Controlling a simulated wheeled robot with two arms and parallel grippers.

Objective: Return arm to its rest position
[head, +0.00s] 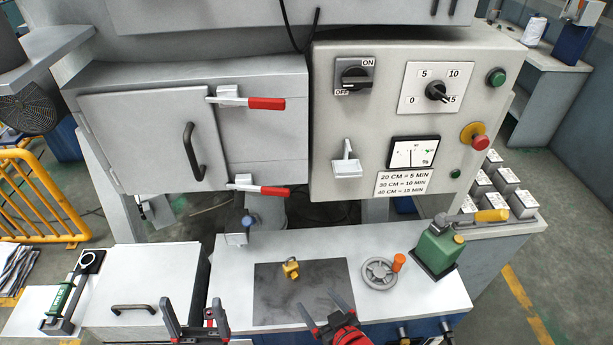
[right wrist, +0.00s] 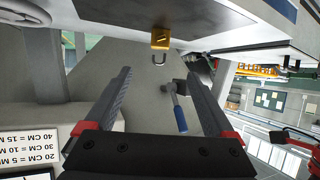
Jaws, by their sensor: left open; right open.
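My left gripper (head: 190,303) is at the lower edge of the head view, in front of the grey lidded box, with its two dark fingers apart and nothing between them. My right gripper (head: 318,301) is at the front of the white worktable, low over the dark mat, its fingers apart and empty. In the right wrist view its fingers (right wrist: 158,75) are spread wide. A brass padlock (head: 291,268) lies on the mat beyond the right fingers, apart from them; it also shows in the right wrist view (right wrist: 160,38).
The machine's control panel (head: 330,120) and shut door (head: 155,140) with red-handled latches stand behind. A grey box (head: 145,275) is at left. A yellow barrier (head: 40,195) stands far left.

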